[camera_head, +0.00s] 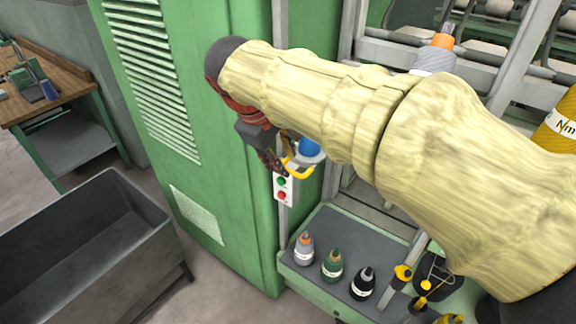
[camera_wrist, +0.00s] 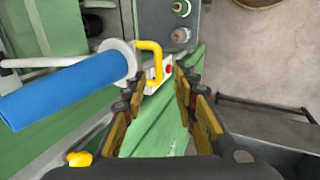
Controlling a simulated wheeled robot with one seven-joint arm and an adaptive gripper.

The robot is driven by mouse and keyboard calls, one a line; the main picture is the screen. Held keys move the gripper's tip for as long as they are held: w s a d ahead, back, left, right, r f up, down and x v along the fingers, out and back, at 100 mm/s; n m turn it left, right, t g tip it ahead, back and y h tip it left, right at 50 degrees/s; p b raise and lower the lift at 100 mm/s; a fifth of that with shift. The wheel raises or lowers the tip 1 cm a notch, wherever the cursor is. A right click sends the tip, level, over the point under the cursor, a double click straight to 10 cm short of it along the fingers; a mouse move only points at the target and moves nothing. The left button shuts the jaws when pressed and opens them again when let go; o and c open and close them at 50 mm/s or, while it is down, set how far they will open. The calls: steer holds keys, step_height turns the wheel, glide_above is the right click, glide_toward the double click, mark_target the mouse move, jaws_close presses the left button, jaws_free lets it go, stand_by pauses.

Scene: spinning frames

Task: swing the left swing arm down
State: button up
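A yellow handle (camera_head: 298,171) sits below a blue bobbin (camera_head: 310,147) at the green cabinet's edge; I take it for the left swing arm's handle. In the wrist view the bent yellow handle (camera_wrist: 157,53) joins a white disc (camera_wrist: 116,62) at the end of the blue bobbin (camera_wrist: 65,95). My gripper (camera_head: 278,168) is close to the handle, partly hidden by my arm. In the wrist view my gripper (camera_wrist: 160,82) is open, its fingers apart and nothing clasped. The handle is just ahead of the left fingertip; contact is unclear. The rest of the swing arm is hidden.
A white button box (camera_head: 283,188) is just below the handle. The green cabinet (camera_head: 225,130) stands close on the left. A grey bin (camera_head: 95,235) and a workbench (camera_head: 60,95) stand further left.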

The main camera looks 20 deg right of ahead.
steer(key=v, duration=0.6)
steer(key=shift+r, duration=0.2)
steer(key=shift+a, duration=0.1)
steer(key=s+a+f+m+y, duration=0.2)
steer(key=s+f+y, duration=0.1)
steer(key=f, duration=0.6)
steer(key=s+d+f+m+t+b, duration=0.1)
steer(key=s+d+f+m+b, duration=0.1)
steer(key=s+f, duration=0.3)
steer(key=s+d+f+m+t+y+b, duration=0.1)
steer(key=s+d+f+m+b, duration=0.2)
steer(key=s, duration=0.7)
step_height(320, 180, down, 3)
steer(key=shift+d+f+t, duration=0.15)
steer(key=shift+d+t, duration=0.15)
steer(key=shift+d, duration=0.8)
